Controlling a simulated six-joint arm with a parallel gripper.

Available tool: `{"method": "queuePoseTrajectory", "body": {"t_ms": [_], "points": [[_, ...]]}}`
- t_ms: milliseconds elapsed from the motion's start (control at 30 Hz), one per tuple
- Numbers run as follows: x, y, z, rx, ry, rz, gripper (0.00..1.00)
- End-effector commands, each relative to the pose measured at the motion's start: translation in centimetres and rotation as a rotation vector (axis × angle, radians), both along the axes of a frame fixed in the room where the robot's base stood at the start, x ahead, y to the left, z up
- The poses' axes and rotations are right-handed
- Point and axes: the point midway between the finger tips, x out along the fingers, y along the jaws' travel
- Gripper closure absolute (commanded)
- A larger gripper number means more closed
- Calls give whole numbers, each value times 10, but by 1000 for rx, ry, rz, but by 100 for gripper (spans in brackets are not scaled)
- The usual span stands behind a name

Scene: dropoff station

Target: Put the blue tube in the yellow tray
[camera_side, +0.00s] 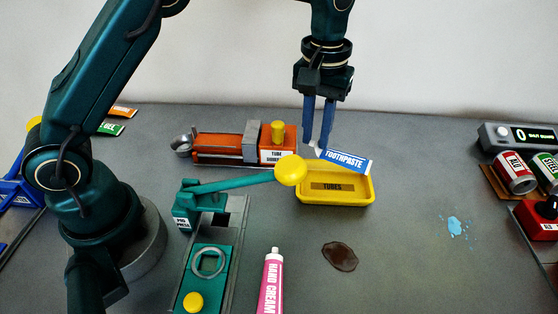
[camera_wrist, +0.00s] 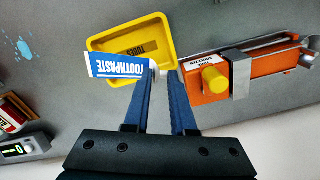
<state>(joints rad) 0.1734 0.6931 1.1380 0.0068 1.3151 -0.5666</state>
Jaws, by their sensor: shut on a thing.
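The blue tube is a blue and white toothpaste tube (camera_side: 347,160), tilted slightly, with its label facing the side camera. It also shows in the wrist view (camera_wrist: 117,66). My gripper (camera_side: 320,147) points down and is shut on the tube near its white end. The yellow tray (camera_side: 335,197), labelled TUBES, lies on the table below. In the wrist view the yellow tray (camera_wrist: 165,27) is partly hidden behind the tube. The tube appears above the tray's far part, overlapping its rim in view. The exact height gap cannot be told.
An orange tube device (camera_side: 228,146) stands left of the tray. A green press with a yellow-knobbed lever (camera_side: 290,171) reaches close to the tray's left side. A pink hand cream tube (camera_side: 271,284) and a brown stain (camera_side: 340,256) lie in front.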

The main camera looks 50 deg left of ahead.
Motion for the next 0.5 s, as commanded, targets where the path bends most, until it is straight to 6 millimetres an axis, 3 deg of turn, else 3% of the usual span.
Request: {"method": "queuePoseTrajectory", "body": {"t_ms": [100,500], "points": [[-1,0,-22,1,5,0,100],[-1,1,-68,0,4,1,100]]}}
